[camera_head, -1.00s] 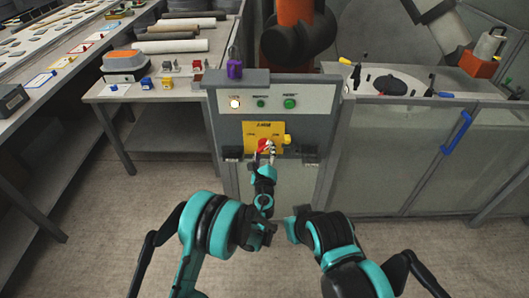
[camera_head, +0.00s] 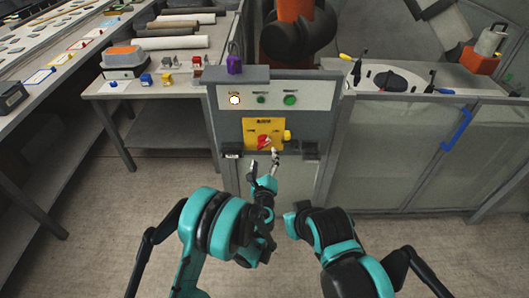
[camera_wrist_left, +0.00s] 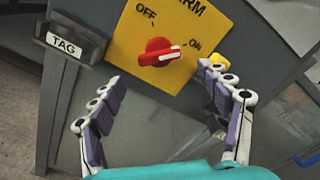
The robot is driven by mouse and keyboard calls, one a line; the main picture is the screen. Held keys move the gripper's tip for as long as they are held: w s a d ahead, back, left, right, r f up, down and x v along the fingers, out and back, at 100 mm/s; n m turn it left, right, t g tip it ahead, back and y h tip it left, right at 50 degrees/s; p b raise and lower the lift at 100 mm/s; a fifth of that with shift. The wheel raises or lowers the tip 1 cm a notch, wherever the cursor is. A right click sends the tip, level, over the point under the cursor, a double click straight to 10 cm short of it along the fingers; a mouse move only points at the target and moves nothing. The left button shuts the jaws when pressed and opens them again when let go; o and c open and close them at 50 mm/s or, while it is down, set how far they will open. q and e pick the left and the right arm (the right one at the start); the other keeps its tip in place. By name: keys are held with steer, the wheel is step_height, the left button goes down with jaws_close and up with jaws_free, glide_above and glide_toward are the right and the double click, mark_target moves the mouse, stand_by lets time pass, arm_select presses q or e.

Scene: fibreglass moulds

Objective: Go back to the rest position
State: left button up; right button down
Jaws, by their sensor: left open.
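The yellow panel (camera_head: 262,131) with a red rotary knob (camera_head: 265,143) is on the front of the grey control stand. In the left wrist view the red knob (camera_wrist_left: 158,52) has its white mark at the right end, towards ON. My left gripper (camera_head: 263,163) is just below and in front of the panel, apart from the knob. In the wrist view the fingers of my left gripper (camera_wrist_left: 165,108) are spread wide with nothing between them. My right arm (camera_head: 335,240) shows at the lower right, but its gripper does not show.
The control stand's top face has a lit lamp (camera_head: 235,100), green buttons (camera_head: 290,100) and a purple padlock (camera_head: 234,65). A tag holder (camera_wrist_left: 72,43) is left of the panel. A workbench (camera_head: 155,90) stands left; a low-walled enclosure (camera_head: 400,140) stands right. Floor before the stand is open.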

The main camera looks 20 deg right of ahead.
arm_select(q)
steer(key=shift+s+a, duration=0.2)
steer(key=shift+s, duration=0.45)
steer(key=w+a+r+n+g+y, duration=0.1)
steer(key=a+r+n+y, duration=0.2)
steer(key=a+r+n, duration=0.35)
steer(key=w+a+r+n+g+y, duration=0.1)
steer(key=a+r+n+y, duration=0.15)
steer(key=a, duration=0.65)
steer(key=s+a+r+n+g+y, duration=0.1)
steer(key=s+a+r+n, duration=0.1)
steer(key=s+a+n, duration=0.3)
steer(key=a+r+n+g+y, duration=0.1)
steer(key=a+r+n+g, duration=0.15)
steer(key=a, duration=0.45)
steer(key=s+a+f+n+g, duration=0.1)
steer(key=s+a+n+g, duration=0.1)
steer(key=s+a+n, duration=0.7)
steer(key=s+f+n+g+h, duration=0.1)
steer(key=s+n, duration=0.1)
steer(key=s, duration=0.6)
steer(key=s+f+n+g+h, duration=0.1)
steer(key=s+f+n+g, duration=0.1)
steer(key=s, duration=0.6)
steer(key=shift+s+d+f+n, duration=0.15)
steer(key=shift+s+f+n, duration=0.1)
steer(key=shift+n, duration=0.2)
